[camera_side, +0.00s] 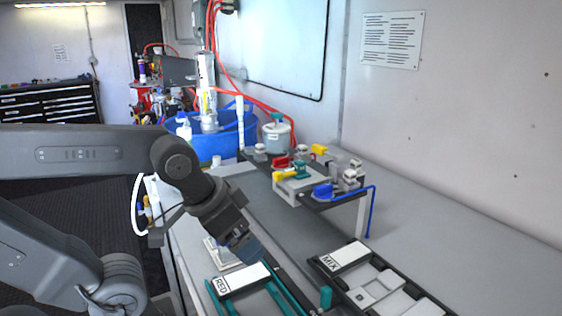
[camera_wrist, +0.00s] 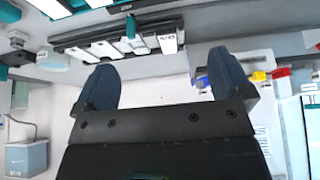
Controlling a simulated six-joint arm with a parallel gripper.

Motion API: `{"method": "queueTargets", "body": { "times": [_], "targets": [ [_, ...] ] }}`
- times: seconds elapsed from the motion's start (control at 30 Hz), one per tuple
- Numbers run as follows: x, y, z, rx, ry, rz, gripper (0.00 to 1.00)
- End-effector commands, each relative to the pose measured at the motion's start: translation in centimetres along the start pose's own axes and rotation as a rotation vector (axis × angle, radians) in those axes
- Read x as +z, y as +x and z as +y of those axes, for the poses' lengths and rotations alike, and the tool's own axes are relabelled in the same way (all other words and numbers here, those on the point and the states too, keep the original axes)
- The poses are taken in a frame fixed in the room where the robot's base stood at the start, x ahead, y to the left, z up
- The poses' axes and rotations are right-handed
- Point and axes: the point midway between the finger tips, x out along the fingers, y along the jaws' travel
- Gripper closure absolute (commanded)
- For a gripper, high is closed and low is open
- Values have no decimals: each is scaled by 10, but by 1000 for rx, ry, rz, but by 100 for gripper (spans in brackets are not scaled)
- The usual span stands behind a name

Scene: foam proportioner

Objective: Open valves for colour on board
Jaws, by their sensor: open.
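In the side view, a raised shelf holds valves with coloured handles: a red handle (camera_side: 281,162), a yellow handle (camera_side: 285,176), a teal handle (camera_side: 301,168), a second yellow handle (camera_side: 319,149) and a blue handle (camera_side: 323,190). A white board labelled RED (camera_side: 241,279) lies in a teal frame at the front. My gripper (camera_side: 246,249) points down just above and behind it, apart from the valves. In the wrist view my gripper (camera_wrist: 165,75) is open, with nothing between its fingers. Red (camera_wrist: 280,73) and yellow (camera_wrist: 258,76) valve handles show at the right there.
A black tray with a MIX label (camera_side: 345,256) lies right of the RED board. A blue tub (camera_side: 215,144) and a white lidded pot (camera_side: 278,138) stand behind the valves. A blue hose (camera_side: 370,210) hangs off the shelf's right end. The grey bench (camera_side: 440,215) is clear at the right.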

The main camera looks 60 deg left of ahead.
Motion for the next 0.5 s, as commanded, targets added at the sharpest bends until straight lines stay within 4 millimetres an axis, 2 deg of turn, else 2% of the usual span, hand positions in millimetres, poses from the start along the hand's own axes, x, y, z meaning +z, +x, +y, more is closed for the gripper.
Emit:
{"method": "queueTargets", "body": {
  "times": [0.03, 0.17, 0.2, 0.37, 0.5],
  "targets": [
    [-2, -1, 0, -1, -4, -1, 8],
    [-22, -8, -6, -12, -59, -18, 20],
    [-34, -13, -9, -18, -92, -29, 23],
    [-99, -30, -32, -58, -285, -90, 23],
    [-155, -39, -60, -98, -471, -143, 23]
  ]
}}
